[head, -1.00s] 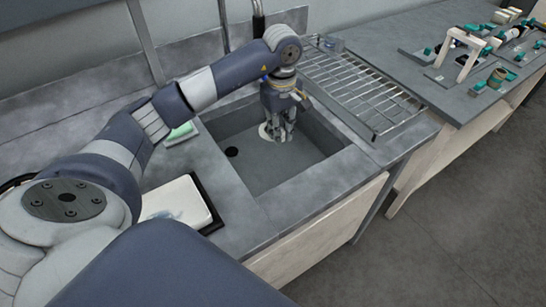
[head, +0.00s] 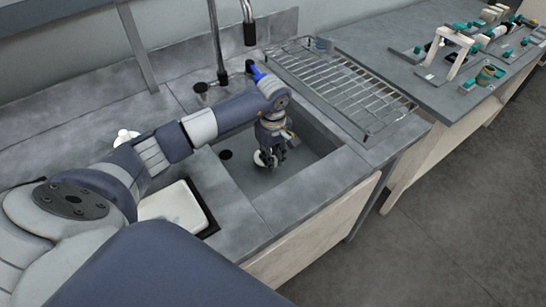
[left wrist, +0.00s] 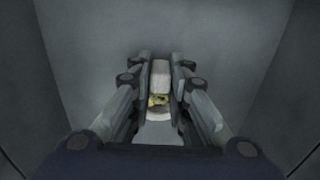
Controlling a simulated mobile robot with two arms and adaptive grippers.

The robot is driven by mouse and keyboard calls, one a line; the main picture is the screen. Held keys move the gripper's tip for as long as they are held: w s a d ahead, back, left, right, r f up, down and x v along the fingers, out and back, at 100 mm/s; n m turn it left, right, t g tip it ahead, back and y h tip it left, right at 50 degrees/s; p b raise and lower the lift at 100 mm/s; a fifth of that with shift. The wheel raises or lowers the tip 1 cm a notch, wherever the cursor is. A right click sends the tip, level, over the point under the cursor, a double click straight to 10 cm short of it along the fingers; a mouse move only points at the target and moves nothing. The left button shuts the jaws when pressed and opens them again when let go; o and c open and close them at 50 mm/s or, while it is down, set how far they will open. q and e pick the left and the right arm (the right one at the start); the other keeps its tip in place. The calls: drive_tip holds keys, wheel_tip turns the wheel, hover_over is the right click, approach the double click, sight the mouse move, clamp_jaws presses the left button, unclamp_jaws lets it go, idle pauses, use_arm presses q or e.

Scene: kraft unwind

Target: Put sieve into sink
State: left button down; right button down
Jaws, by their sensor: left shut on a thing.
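My left gripper (head: 268,160) is inside the sink (head: 252,184) in the head view, its fingers pointing down. It is shut on a pale, whitish thing, probably the sieve (head: 259,158), which shows as a small rounded edge beside the fingers. In the left wrist view the gripper (left wrist: 160,72) has a whitish piece (left wrist: 160,80) with a yellowish patch between its fingers. Most of the sieve is hidden by the fingers. I cannot tell whether it touches the sink floor. The right gripper is not in view.
A wire drying rack (head: 340,85) lies right of the sink. The tap (head: 215,50) stands behind it. A white board on a dark tray (head: 175,206) and a white bottle (head: 124,137) are to the left. A counter with small fixtures (head: 455,50) is at the far right.

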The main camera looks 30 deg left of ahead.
use_arm(q)
drive_tip(key=shift+f, duration=0.1)
drive_tip(key=c, duration=1.5)
unclamp_jaws()
drive_tip(key=shift+c, duration=0.2)
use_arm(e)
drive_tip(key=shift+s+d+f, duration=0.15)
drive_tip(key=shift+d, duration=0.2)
